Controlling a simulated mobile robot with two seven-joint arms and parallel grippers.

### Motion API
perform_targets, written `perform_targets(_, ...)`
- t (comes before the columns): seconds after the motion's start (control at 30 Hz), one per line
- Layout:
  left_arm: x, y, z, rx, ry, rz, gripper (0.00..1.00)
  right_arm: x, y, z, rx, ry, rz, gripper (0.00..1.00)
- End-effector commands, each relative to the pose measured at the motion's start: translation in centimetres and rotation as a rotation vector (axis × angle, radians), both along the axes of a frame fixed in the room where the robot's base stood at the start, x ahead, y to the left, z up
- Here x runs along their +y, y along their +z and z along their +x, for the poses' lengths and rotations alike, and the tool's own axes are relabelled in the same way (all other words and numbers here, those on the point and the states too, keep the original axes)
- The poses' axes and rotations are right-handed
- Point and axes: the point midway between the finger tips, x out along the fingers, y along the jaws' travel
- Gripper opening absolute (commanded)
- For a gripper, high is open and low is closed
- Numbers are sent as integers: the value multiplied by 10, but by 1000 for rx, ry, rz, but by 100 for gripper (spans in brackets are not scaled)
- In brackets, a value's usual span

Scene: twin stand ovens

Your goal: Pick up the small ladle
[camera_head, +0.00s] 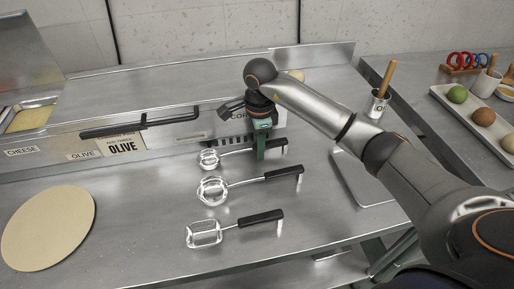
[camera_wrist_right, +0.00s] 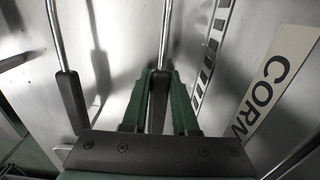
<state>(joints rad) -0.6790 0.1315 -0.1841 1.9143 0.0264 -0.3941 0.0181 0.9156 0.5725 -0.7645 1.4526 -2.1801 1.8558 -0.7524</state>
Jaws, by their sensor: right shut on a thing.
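Three ladles with shiny bowls and black handles are in a row on the steel counter. The small ladle (camera_head: 209,158) is the farthest back, its bowl to the left and its handle to the right. My right gripper (camera_head: 261,152) comes down over its handle from above. In the right wrist view the green fingers (camera_wrist_right: 160,105) are shut on the black handle (camera_wrist_right: 159,88), one on each side. I cannot tell whether the ladle is clear of the counter. The middle ladle (camera_head: 212,190) and the front ladle (camera_head: 204,233) lie nearer. My left gripper is out of view.
A round dough disc (camera_head: 48,228) lies at the left. A raised ledge with labels such as the OLIVE sign (camera_head: 122,146) stands behind the ladles.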

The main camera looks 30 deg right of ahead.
Motion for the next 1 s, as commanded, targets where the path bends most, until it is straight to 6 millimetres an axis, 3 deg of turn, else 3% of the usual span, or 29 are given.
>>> perform_targets(0.33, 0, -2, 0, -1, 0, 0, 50, 0, 7, 1, -3, 0, -1, 0)
perform_targets(0.53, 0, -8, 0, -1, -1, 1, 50, -1, 34, 2, -8, -1, -1, 0)
perform_targets(0.8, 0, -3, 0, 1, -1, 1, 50, 44, 98, -25, -9, 6, -3, 0)
perform_targets(1.0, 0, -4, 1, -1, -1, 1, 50, 87, 114, -51, -5, 6, -1, 0)
